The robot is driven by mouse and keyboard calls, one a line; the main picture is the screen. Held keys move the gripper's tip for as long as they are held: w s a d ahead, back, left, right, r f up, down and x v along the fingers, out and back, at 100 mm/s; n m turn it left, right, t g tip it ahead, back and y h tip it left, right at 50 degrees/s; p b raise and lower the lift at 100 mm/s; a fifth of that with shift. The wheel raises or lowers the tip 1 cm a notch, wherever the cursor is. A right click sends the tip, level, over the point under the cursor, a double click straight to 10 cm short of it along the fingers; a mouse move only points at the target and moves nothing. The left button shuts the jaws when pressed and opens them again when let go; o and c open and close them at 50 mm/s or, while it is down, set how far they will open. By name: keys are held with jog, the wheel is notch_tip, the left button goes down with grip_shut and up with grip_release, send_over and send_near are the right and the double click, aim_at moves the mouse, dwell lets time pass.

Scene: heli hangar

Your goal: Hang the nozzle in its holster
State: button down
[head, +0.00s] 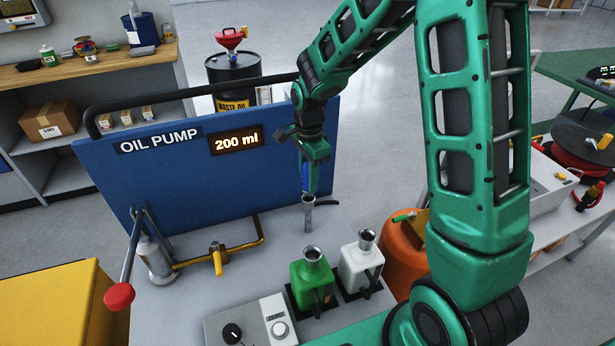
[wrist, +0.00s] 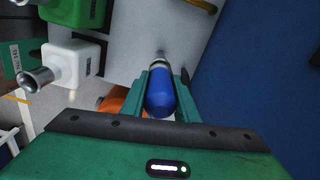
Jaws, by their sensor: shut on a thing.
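My gripper (head: 310,158) is in front of the right part of the blue oil pump panel (head: 180,170), pointing down. It is shut on the nozzle's blue grip (head: 305,180); the grip also shows between my fingers in the wrist view (wrist: 160,95). Below the grip is a grey metal tube (head: 308,212) with a wider top, in line with it. I cannot tell whether this tube is the nozzle's spout or the holster. A short dark bar (head: 326,202) sticks out right beside its top. No other clear holster shows.
Green (head: 312,280) and white (head: 360,262) jugs with metal funnels stand at the bench front. A yellow pipe (head: 220,258) and a red-knobbed hand pump (head: 155,262) are at left. Some bench between is bare.

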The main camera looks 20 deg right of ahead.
jog(key=shift+f, duration=1.15)
jog(key=c, duration=1.3)
grip_release()
jog(key=shift+o, duration=0.6)
jog(key=o, duration=0.4)
jog(key=shift+c, duration=0.2)
jog(key=shift+r, duration=0.1)
jog(key=shift+r, duration=5.45)
